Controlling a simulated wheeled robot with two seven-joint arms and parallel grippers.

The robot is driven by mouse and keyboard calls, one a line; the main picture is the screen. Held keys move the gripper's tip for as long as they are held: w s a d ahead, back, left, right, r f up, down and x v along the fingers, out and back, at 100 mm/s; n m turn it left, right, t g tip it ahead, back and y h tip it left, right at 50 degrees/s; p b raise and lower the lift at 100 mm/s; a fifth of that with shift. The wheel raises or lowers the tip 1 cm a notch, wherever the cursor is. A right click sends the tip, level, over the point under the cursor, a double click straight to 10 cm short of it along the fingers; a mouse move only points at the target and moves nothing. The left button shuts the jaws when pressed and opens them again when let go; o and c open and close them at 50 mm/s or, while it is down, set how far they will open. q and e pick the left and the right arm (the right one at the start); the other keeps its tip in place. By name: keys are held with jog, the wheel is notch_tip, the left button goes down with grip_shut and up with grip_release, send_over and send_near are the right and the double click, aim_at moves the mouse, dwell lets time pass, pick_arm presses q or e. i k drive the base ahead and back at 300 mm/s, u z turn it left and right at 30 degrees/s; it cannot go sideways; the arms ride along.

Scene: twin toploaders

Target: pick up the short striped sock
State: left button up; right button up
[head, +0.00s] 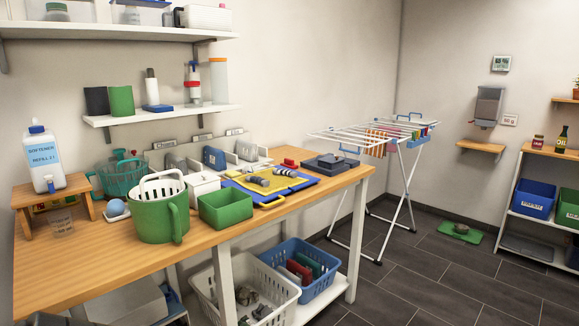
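Two small greyish rolled or folded pieces that look like socks lie on a yellow mat (276,187) on the wooden table. The nearer one (258,181) is dark with lighter bands. The farther one (286,173) is also dark and light banded. They are too small to tell for sure which is the short striped sock. Neither of my grippers is in view.
A green bin (226,209) and a green bucket (160,215) stand left of the mat. A dark flat device (326,163) stands behind it. White (282,304) and blue (318,288) baskets sit below the table. A drying rack (370,137) stands right; the floor before it is clear.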

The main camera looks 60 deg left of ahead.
aim_at(282, 171)
jog(key=u, duration=0.7)
jog(key=i, duration=1.75)
jog(key=u, duration=1.3)
